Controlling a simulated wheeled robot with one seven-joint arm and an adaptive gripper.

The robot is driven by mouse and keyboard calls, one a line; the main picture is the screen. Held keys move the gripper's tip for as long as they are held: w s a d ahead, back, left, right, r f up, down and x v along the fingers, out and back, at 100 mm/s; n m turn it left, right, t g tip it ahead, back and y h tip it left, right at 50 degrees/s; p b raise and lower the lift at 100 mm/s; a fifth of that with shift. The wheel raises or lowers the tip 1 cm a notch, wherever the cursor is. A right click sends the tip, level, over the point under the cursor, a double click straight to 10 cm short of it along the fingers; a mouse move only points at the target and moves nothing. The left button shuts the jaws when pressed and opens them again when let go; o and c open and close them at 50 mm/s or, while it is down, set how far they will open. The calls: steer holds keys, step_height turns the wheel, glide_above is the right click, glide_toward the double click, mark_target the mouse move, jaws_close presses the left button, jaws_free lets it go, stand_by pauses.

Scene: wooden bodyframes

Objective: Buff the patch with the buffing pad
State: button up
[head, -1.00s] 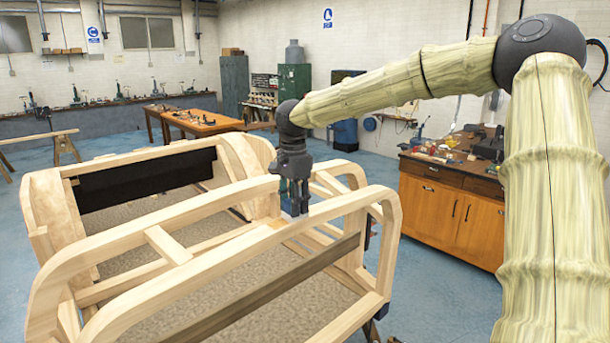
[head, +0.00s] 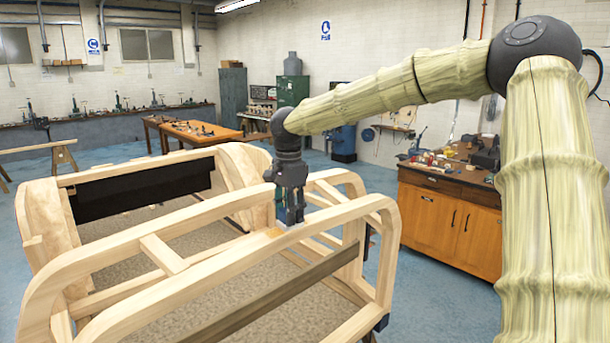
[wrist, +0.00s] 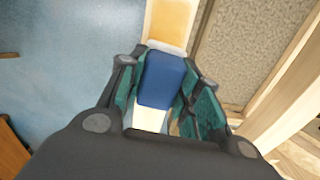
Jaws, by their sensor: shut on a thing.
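My gripper (head: 290,212) points down over the top rail of the near wooden bodyframe (head: 215,262). It is shut on the buffing pad, a blue block with a pale lower edge, which shows between the fingers in the wrist view (wrist: 163,80). In the head view the fingers mostly hide the pad. The patch (head: 273,232) is an amber area on the same rail, just left of the gripper. In the wrist view the patch (wrist: 172,20) lies just beyond the pad's pale edge. The pad is at or just above the rail; I cannot tell whether it touches.
Another wooden frame section with a dark panel (head: 140,190) stands behind the near rail. A wooden cabinet (head: 450,222) with clutter on top stands at the right. A table (head: 200,132) is at the back. Blue floor is open between the frame and the cabinet.

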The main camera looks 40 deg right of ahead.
steer(key=shift+w+d+p, duration=0.2)
steer(key=shift+d+p, duration=1.05)
steer(key=shift+d, duration=1.1)
steer(key=shift+d+r, duration=0.2)
steer(key=shift+w+r, duration=0.1)
steer(key=shift+r, duration=0.7)
step_height(320, 180, up, 2)
steer(key=shift+a+r+p, duration=0.1)
steer(key=shift+p, duration=0.3)
step_height(320, 180, up, 4)
